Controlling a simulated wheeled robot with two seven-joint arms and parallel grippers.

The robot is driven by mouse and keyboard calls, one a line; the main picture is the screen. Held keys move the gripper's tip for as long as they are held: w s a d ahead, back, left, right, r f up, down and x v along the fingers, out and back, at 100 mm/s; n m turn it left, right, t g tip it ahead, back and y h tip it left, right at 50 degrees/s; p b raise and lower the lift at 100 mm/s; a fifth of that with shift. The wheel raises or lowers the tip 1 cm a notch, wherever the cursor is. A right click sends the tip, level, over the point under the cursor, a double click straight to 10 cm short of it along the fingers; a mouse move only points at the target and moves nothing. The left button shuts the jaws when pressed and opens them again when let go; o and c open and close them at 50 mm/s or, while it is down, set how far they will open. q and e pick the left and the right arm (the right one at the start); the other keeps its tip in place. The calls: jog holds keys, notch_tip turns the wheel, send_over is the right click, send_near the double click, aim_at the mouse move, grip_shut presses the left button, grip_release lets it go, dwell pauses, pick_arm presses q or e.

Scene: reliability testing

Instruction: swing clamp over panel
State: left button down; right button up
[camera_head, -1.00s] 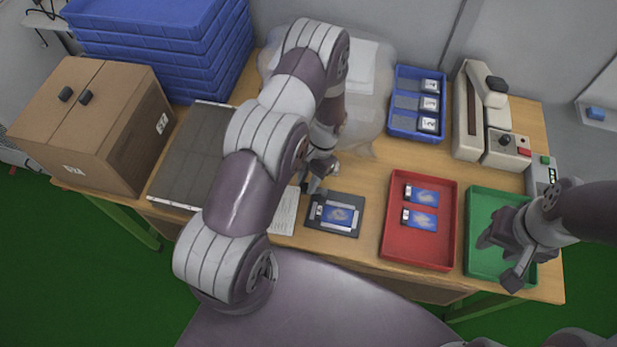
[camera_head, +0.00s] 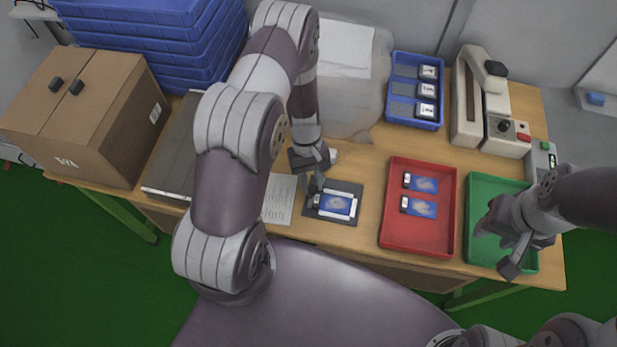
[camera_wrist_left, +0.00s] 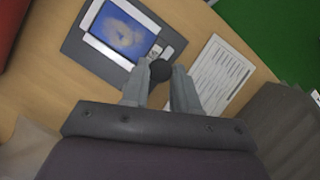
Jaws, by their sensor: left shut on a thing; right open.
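A panel (camera_head: 336,205) with a blue screen lies in a dark fixture (camera_head: 352,217) at the table's front middle. In the left wrist view the panel (camera_wrist_left: 120,30) shows at the top, in its dark plate (camera_wrist_left: 84,52). My left gripper (camera_head: 316,184) is low at the fixture's back left edge. In the left wrist view my left gripper (camera_wrist_left: 162,86) is shut on a round black clamp knob (camera_wrist_left: 160,70) beside the panel's end. The clamp's arm is mostly hidden. My right gripper (camera_head: 506,250) is open and empty over the green tray (camera_head: 480,262).
A red tray (camera_head: 388,235) with two blue-screened panels stands right of the fixture. A blue bin (camera_head: 414,122), a beige press-like device (camera_head: 467,105) and a cardboard box (camera_head: 85,115) stand around. A printed sheet (camera_head: 280,200) lies left of the fixture.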

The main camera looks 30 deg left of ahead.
pick_arm(q)
jog(key=shift+s+d+n+t+h+b, duration=0.1)
jog(key=shift+d+n+t+h+b, duration=0.2)
jog(key=shift+n, duration=0.55)
jog(key=shift+d+n+t+h+b, duration=0.2)
jog(key=shift+d+n+h, duration=0.15)
jog(key=shift+n, duration=0.5)
jog(key=shift+d, duration=0.1)
jog(key=c, duration=0.9)
grip_release()
jog(key=shift+o, duration=0.2)
jog(key=b+v, duration=0.1)
jog(key=v, duration=1.1)
jog(key=shift+r, duration=0.35)
jog(key=shift+d, duration=0.1)
